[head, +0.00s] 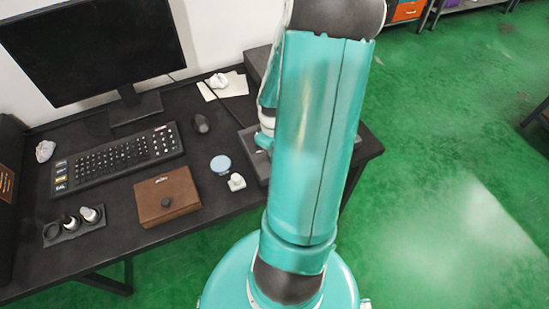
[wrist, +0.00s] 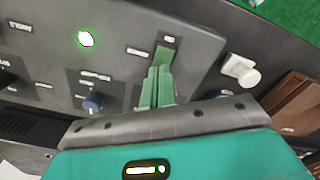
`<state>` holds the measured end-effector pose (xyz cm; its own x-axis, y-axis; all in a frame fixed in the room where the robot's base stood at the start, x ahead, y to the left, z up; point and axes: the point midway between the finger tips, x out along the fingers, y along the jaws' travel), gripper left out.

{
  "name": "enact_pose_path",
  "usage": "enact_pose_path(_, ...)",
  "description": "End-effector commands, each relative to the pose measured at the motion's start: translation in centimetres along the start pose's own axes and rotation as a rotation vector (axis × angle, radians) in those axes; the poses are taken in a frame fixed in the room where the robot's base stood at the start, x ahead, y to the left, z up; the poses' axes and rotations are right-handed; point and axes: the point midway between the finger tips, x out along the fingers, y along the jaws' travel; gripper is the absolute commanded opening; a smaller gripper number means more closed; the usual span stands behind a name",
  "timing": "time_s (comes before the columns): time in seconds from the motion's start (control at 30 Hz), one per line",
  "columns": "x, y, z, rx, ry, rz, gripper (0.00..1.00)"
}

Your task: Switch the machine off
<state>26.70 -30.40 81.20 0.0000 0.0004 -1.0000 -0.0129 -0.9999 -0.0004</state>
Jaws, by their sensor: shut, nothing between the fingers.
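The machine's grey panel (wrist: 120,22) fills much of the wrist view. A round lamp (wrist: 86,39) on it glows green. A blue knob (wrist: 92,102) sits lower on the panel. A green switch-like part (wrist: 165,50) lies in a dark plate right at the tips of my gripper (wrist: 158,70). My gripper is shut with nothing in it. I cannot tell whether its tips touch that part. In the head view the machine (head: 249,148) is a dark box at the desk's right end, mostly hidden behind my teal arm, and the fingertips are hidden.
A white fitting (wrist: 240,70) stands beside the machine, and it shows in the head view (head: 236,182). A brown box (head: 167,196), blue disc (head: 220,164), keyboard (head: 118,158), mouse (head: 201,123) and monitor (head: 90,45) are on the dark desk. Green floor (head: 450,200) is open at right.

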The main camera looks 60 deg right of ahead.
Motion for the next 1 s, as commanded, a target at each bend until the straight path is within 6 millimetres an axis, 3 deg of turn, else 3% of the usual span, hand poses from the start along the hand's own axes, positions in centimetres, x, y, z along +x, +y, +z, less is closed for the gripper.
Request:
enact_pose_path(0.47, 0.4, 0.0, 0.0, 0.0, 0.0, 0.0, 0.0)
enact_pose_path(1.0, -3.3, 0.1, 0.0, 0.001, 0.001, 0.003, 0.0)
